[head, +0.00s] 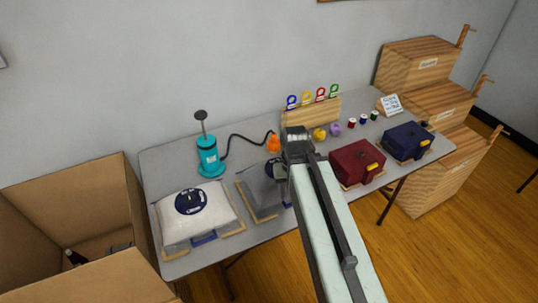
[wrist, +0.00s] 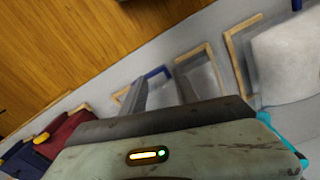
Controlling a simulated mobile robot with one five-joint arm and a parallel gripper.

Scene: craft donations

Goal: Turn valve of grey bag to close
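The grey bag (head: 258,204) lies flat on the table in a wooden frame, right of the puffy white bag (head: 215,220) with its round dark blue valve (head: 191,201). My gripper (head: 281,172) is over the right part of the grey bag and hides much of it. A dark round part beside my gripper may be the grey bag's valve, but my arm covers most of it. In the wrist view the grey bag (wrist: 200,78) shows beyond my wrist body; its valve cannot be made out. The finger opening and any contact are hidden.
A teal pump (head: 208,156) with a black hose to an orange nozzle (head: 273,143) stands behind the bags. Red (head: 357,163) and blue (head: 406,142) boxes are on the right. A large cardboard box (head: 75,205) is at left. Wooden crates (head: 437,175) stand beyond the table's right end.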

